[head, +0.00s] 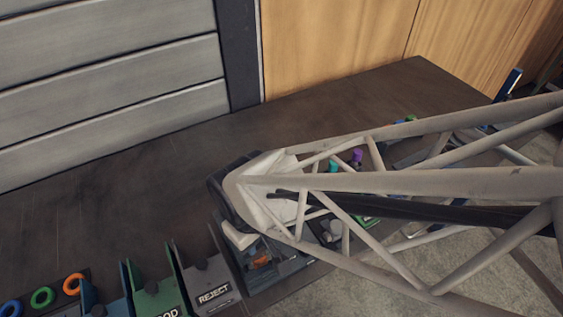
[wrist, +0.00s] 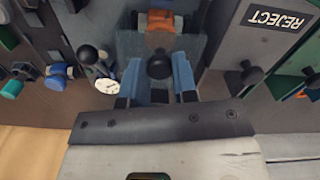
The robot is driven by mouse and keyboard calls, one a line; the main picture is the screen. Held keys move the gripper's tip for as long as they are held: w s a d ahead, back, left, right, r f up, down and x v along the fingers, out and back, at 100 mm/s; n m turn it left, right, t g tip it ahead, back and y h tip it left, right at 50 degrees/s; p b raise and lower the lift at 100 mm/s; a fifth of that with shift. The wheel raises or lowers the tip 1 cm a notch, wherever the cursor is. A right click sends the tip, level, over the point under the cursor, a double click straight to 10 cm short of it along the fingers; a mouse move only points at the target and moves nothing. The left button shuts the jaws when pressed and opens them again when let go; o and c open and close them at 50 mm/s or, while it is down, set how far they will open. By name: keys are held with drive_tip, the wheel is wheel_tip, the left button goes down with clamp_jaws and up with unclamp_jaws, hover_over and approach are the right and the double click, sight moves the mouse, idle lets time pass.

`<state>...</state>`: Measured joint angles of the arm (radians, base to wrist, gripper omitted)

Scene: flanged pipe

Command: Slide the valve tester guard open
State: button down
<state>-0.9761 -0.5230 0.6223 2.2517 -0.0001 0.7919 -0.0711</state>
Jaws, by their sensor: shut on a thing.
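The valve tester (head: 292,272) is a dark box on the bench, partly behind my arm in the head view. An orange part (wrist: 160,20) shows inside it in the wrist view. Its guard (wrist: 135,45) looks like a blue-grey panel with a round black knob (wrist: 159,66). My gripper (wrist: 157,76) has its two blue fingers on either side of this knob and is shut on it. In the head view my arm hides the fingers and the knob. How far the guard stands open cannot be told.
A grey REJECT bin (head: 207,290) and a green bin (head: 155,290) stand left of the tester, with coloured rings (head: 43,297) further left. A round white gauge (wrist: 107,86) and a black ball-topped lever (wrist: 87,54) are close beside my fingers. The bench behind is clear.

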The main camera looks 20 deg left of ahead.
drive_tip(key=shift+w+a, duration=2.3)
drive_tip(key=c, duration=0.9)
unclamp_jaws()
drive_tip(key=shift+r, duration=0.1)
wheel_tip(320, 180, up, 8)
drive_tip(key=shift+r, duration=1.4)
